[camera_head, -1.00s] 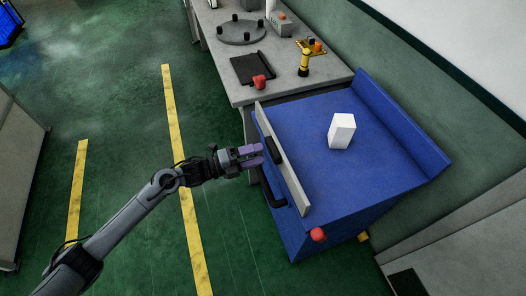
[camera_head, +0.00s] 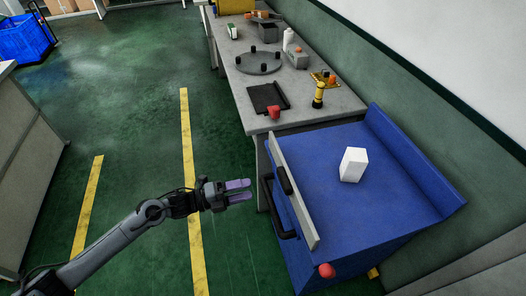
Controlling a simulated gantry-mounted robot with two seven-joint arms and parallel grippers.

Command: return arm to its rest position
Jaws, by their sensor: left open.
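My left gripper (camera_head: 240,191) is in the camera_head view, at the end of my left arm (camera_head: 120,235), which reaches in from the lower left. Its purple fingers are apart with nothing between them. It hangs over the green floor, just left of the blue cabinet (camera_head: 385,225) and apart from its black handles (camera_head: 280,207). My right gripper is not in view.
A white block (camera_head: 353,165) stands on the blue cabinet, with a red knob (camera_head: 327,270) at its front corner. Behind it is a grey bench (camera_head: 300,90) with a round plate (camera_head: 259,62), black tray and red cup. Open floor lies to the left.

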